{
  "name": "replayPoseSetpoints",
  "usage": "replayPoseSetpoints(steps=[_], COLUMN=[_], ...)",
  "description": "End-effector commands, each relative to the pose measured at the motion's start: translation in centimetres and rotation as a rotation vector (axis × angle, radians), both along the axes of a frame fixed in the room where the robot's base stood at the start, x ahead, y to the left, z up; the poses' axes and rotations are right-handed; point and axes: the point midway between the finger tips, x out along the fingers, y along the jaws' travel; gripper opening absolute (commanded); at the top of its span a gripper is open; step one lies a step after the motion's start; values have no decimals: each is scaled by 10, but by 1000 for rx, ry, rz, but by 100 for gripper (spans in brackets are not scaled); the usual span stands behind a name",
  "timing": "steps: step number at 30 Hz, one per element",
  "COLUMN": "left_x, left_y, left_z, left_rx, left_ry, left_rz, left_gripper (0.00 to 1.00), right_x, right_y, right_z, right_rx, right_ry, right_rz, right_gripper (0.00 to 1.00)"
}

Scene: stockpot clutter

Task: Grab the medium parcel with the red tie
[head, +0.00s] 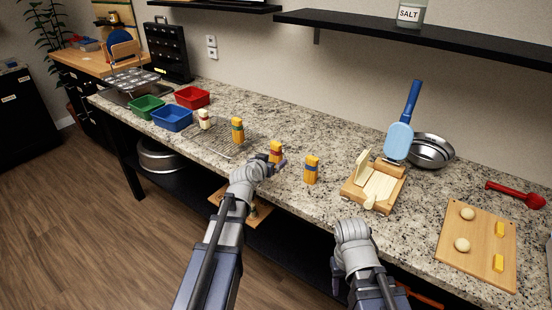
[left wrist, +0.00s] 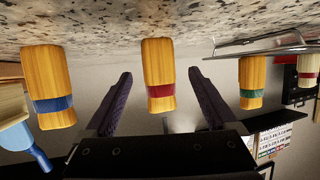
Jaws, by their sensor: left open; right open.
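The yellow parcel with the red tie (head: 276,148) stands on the granite counter, its lower part partly hidden by my left gripper (head: 278,167). In the left wrist view, which is upside down, the red-tied parcel (left wrist: 159,78) shows between the two dark, spread fingers of my left gripper (left wrist: 160,78), with gaps on both sides. A similar parcel with a blue tie (head: 311,170) stands to its right. One with a green tie (head: 238,132) stands to its left by the wire rack. My right gripper (head: 339,277) hangs low before the counter's front edge, its fingers hard to make out.
A wire rack (head: 222,143) lies at the left.

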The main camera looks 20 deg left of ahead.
Motion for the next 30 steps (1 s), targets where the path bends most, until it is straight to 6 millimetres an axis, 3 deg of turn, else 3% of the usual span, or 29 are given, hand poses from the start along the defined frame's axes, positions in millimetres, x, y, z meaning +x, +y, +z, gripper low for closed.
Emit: replayPoseSetpoints(steps=[8,16,30], left_x=[38,40,40], left_y=[-4,-4,-4], left_z=[-18,-18,-18], left_rx=[1,0,0], left_ry=[0,0,0], left_rz=[-1,0,0], left_gripper=[90,89,36], right_x=[0,0,0], right_y=[0,0,0], right_z=[-18,-18,-18], right_rx=[0,0,0], right_ry=[0,0,0], right_rz=[0,0,0], right_gripper=[50,50,50])
